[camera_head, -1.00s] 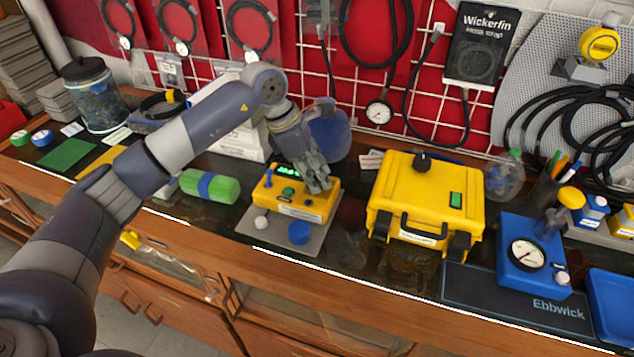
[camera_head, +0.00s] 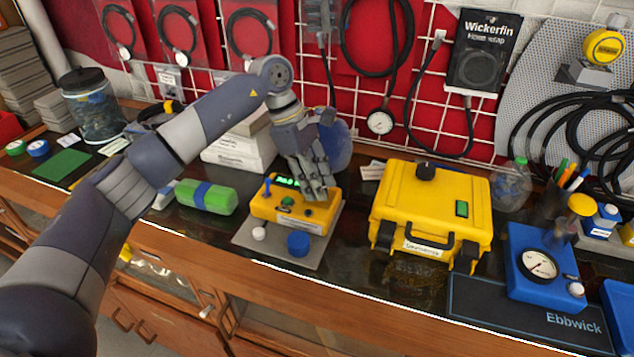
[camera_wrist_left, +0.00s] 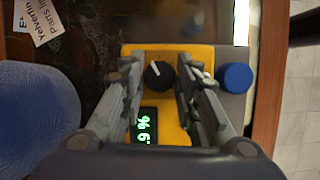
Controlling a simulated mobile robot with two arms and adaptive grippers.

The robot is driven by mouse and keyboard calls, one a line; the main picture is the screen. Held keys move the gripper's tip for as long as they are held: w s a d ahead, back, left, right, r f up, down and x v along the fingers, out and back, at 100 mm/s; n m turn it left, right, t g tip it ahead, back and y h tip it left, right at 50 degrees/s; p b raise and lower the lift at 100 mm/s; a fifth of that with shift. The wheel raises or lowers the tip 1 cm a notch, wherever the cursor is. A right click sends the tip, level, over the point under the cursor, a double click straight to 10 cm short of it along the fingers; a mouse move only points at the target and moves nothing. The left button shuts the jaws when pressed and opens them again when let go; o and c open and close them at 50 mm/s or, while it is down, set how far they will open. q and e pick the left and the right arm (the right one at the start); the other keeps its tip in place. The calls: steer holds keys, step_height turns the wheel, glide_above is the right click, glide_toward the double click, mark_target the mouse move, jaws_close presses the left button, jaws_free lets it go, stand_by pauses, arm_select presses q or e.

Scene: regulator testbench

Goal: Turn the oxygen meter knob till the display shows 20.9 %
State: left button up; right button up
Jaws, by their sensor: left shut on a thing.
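The yellow oxygen meter (camera_head: 291,215) sits on a grey mat on the bench, with a green lit display (camera_head: 286,182) at its back. In the wrist view the meter's black knob (camera_wrist_left: 158,74) has a white pointer line and lies between the fingers of my left gripper (camera_wrist_left: 160,78). My left gripper (camera_head: 318,190) reaches down over the right part of the meter and is shut on the knob. The display in the wrist view (camera_wrist_left: 144,128) is sideways and partly covered; I cannot read the full number. My right gripper is not in view.
A blue cap (camera_head: 298,243) and a small white ball (camera_head: 259,233) lie at the mat's front. A green cylinder (camera_head: 207,196) lies left, a yellow case (camera_head: 430,215) stands right. A blue round object (camera_head: 336,146) is close behind the gripper.

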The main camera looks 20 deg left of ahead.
mark_target(298, 189)
arm_select(q)
steer(key=o, duration=1.1)
steer(key=shift+r, duration=0.1)
steer(key=v, duration=1.1)
steer(key=shift+a+r, duration=0.15)
steer(key=shift+r, duration=0.25)
